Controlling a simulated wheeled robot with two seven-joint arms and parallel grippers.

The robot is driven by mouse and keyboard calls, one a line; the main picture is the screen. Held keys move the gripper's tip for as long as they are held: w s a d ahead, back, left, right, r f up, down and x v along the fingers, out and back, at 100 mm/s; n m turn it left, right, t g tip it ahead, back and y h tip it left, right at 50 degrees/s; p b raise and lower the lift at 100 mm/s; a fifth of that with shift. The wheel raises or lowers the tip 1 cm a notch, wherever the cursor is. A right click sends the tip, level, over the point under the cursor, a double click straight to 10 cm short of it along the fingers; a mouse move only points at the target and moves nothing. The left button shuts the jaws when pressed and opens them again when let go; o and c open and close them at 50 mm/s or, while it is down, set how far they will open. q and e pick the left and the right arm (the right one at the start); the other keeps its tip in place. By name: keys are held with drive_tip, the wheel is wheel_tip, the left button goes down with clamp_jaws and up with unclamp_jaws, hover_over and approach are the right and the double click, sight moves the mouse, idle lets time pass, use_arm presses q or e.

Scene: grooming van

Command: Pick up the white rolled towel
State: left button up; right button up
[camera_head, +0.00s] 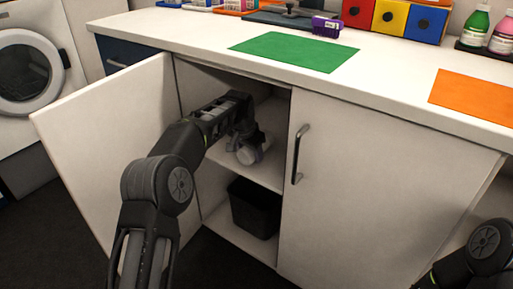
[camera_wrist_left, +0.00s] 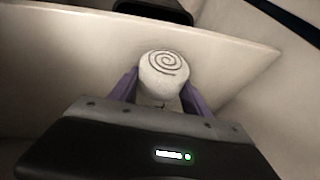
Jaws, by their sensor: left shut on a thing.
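The white rolled towel (camera_head: 248,155) is inside the open cabinet, at the upper shelf (camera_head: 262,172). In the left wrist view the towel (camera_wrist_left: 163,72) shows its round end with a dark spiral, between the two purple fingers. My left gripper (camera_head: 245,150) reaches into the cabinet and is shut on the towel. In the head view the gripper and wrist partly cover the towel. I cannot tell whether the towel touches the shelf. My right arm shows only at the lower right corner of the head view; its gripper is out of the picture.
The left cabinet door (camera_head: 105,140) stands open beside my left arm. The right door (camera_head: 370,190) is shut, with a metal handle (camera_head: 298,155). A black bin (camera_head: 254,207) stands below the shelf. The counter above holds a green mat (camera_head: 295,51) and an orange mat (camera_head: 475,96).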

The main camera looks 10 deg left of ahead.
use_arm(q)
drive_tip(key=c, duration=0.4)
drive_tip(key=shift+r, duration=0.15)
drive_tip(key=shift+c, duration=0.2)
wheel_tip(320, 180, up, 3)
drive_tip(key=shift+r+p, duration=0.1)
drive_tip(key=shift+p, duration=1.1)
drive_tip(key=shift+s+r, duration=0.15)
drive_tip(key=s+p, duration=0.1)
drive_tip(key=s, duration=1.6)
drive_tip(key=shift+s+a+p, duration=0.15)
drive_tip(key=shift+s+p, duration=0.15)
drive_tip(key=shift+s, duration=0.05)
